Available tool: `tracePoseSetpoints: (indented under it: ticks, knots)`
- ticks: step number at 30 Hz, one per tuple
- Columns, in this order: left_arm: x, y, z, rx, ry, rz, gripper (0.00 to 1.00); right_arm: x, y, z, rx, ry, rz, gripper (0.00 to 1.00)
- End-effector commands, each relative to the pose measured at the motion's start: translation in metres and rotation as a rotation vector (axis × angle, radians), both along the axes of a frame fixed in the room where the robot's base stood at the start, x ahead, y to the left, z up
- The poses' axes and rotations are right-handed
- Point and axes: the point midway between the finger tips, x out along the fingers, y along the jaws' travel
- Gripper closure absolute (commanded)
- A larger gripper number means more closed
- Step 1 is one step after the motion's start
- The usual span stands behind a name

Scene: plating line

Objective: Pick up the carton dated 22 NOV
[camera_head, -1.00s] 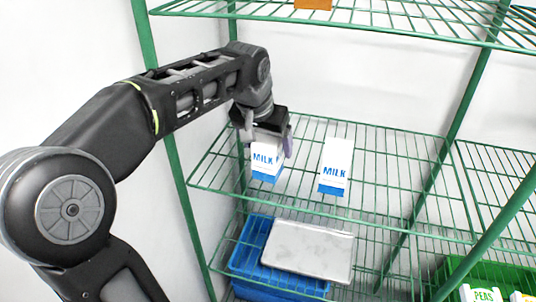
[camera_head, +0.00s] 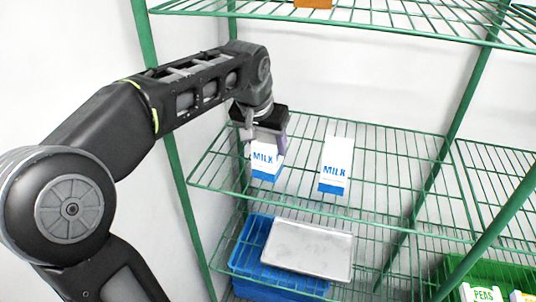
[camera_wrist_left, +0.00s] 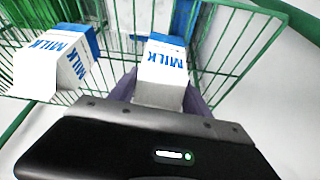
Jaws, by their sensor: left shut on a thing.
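Two white and blue milk cartons stand on the middle green wire shelf (camera_head: 380,180). My left gripper (camera_head: 266,147) is shut on the left milk carton (camera_head: 264,166), from above and behind its top. This held carton also shows between the fingers in the left wrist view (camera_wrist_left: 163,72). The other milk carton (camera_head: 336,168) stands upright to its right, apart from the gripper, and shows at the left of the left wrist view (camera_wrist_left: 52,62). No date can be read on either carton in these views. My right gripper is not in view.
Below are a blue crate (camera_head: 250,262) and a pale metal tray (camera_head: 308,250). A green crate (camera_head: 500,270) with packs, one marked PEAS (camera_head: 484,295), sits at lower right. Green posts and an upper wire shelf (camera_head: 400,22) frame the space. The shelf's right side is clear.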

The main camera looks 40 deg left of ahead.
Motion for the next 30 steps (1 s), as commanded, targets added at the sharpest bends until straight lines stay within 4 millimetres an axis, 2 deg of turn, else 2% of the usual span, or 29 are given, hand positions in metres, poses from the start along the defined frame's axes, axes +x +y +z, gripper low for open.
tracePoseSetpoints:
  ticks: [2,15,30]
  knots:
    - [0.0000,0.0000,0.0000,0.000,0.000,0.000,0.64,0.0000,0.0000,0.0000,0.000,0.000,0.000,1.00]
    - [0.0000,0.0000,0.0000,0.000,0.000,0.000,1.00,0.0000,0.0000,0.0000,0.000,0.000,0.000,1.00]
    - [0.0007,0.0001,0.0026,0.001,-0.004,0.000,1.00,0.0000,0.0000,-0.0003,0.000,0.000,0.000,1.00]
